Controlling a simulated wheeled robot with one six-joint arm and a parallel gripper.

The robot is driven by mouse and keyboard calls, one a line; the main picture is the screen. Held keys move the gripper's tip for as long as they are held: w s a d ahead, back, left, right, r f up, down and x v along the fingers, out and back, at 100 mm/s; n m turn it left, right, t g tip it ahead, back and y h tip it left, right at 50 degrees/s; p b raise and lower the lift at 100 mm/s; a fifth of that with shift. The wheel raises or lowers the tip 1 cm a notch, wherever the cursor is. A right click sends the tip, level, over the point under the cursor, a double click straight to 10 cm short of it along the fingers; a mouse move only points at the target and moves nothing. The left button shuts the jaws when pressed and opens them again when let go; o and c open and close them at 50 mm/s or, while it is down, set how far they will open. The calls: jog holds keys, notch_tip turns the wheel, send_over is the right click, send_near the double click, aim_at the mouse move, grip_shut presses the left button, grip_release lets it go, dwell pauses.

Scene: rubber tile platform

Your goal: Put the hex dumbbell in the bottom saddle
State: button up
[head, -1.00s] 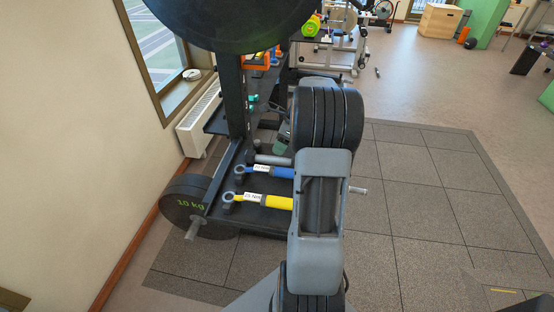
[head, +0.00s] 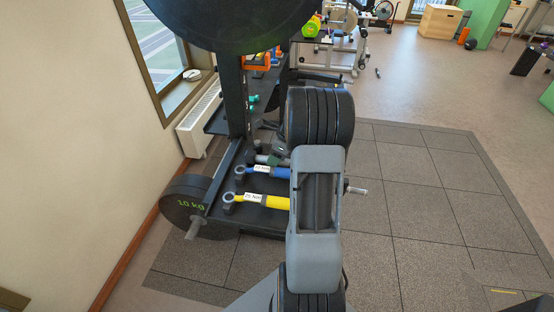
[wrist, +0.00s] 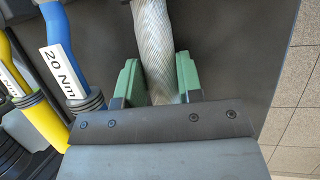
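The hex dumbbell shows by its silver knurled handle (wrist: 156,40) in the wrist view; its heads are not clear there. In the head view a grey handle (head: 268,160) lies on the low shelf, behind the blue-handled tool. My gripper (wrist: 160,68) has its green fingers on either side of the handle, with little room between. The fingers look open, though whether they touch the handle is hard to tell. In the head view my gripper (head: 281,151) is partly hidden by my arm. I cannot make out the bottom saddle.
A blue tool (head: 283,173), marked 20 Nm in the wrist view, and a yellow tool (head: 272,201) lie nearer on the shelf. A 10 kg plate (head: 183,205) hangs at the rack's left. A dark upright (head: 235,98) stands behind. Tiled floor (head: 420,205) at right is clear.

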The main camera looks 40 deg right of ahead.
grip_shut()
jog(key=shift+r, duration=0.1)
dwell(0.4)
